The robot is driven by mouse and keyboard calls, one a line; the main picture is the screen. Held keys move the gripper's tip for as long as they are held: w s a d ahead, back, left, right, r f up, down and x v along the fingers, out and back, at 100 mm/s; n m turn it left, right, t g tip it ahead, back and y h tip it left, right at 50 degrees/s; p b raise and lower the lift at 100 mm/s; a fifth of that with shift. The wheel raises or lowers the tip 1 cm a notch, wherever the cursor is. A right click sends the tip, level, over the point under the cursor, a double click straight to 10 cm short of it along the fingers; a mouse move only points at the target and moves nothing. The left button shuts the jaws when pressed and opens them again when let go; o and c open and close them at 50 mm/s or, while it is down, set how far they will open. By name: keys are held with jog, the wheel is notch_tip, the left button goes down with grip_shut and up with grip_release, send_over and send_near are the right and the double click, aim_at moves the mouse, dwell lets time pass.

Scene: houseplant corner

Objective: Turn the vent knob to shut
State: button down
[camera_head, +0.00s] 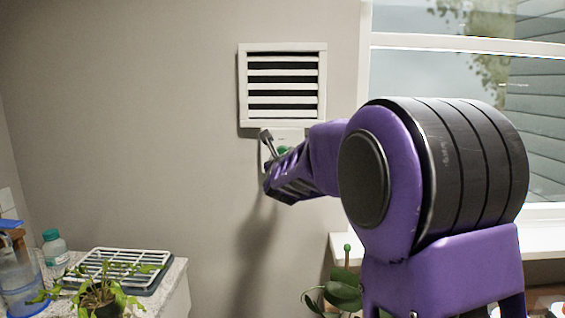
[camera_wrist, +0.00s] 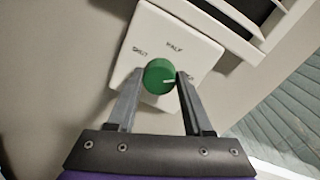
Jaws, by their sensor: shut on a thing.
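The green vent knob (camera_wrist: 159,76) sits on a white square plate (camera_wrist: 150,38) in the wrist view. Its white pointer mark points right, away from the "SHUT" label at left and past "HALF" at top. A label at right is mostly hidden by a finger. My gripper (camera_wrist: 157,76) has its fingers on either side of the knob and is shut on it. In the head view, my gripper (camera_head: 267,141) is at the plate, and only a bit of the knob (camera_head: 283,150) shows. The white vent (camera_head: 283,47) above has dark gaps between its slats.
A window (camera_head: 440,42) with a white sill is at right, behind my arm. A counter at lower left holds a drying rack (camera_head: 115,262), a bottle (camera_head: 54,247), a blue jug (camera_head: 20,285) and a plant (camera_head: 103,290). Another plant (camera_head: 342,290) stands below the sill. The wall at left is bare.

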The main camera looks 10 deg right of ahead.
jog(key=n+h+p, duration=0.1)
jog(key=n+p, duration=0.4)
jog(key=n, duration=1.8)
jog(key=shift+a+n, duration=0.15)
jog(key=shift+n, duration=0.25)
dwell(0.3)
jog(key=shift+c, duration=1.5)
grip_release()
jog(key=shift+f, duration=0.1)
